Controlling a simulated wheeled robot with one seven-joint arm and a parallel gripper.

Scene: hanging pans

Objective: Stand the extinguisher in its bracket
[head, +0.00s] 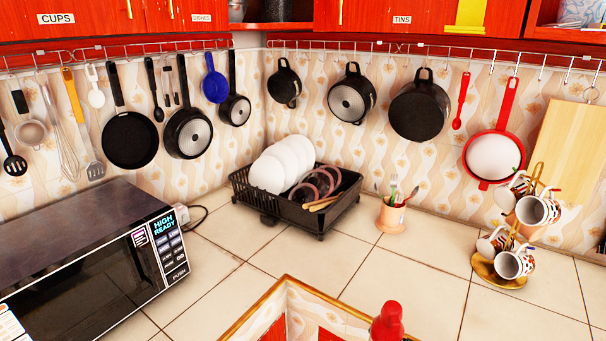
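A red rounded object (387,322) shows at the bottom edge, right of centre. Only its top part is in the picture; it may be the extinguisher, but I cannot tell for sure. No bracket can be made out. My gripper is not in view.
A microwave (80,262) stands at the left on the tiled counter (415,265). A black dish rack (290,217) with plates, a utensil cup (391,214) and a mug stand (497,283) stand behind. Pans hang along both walls. A gold-edged corner (285,281) juts in at the bottom.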

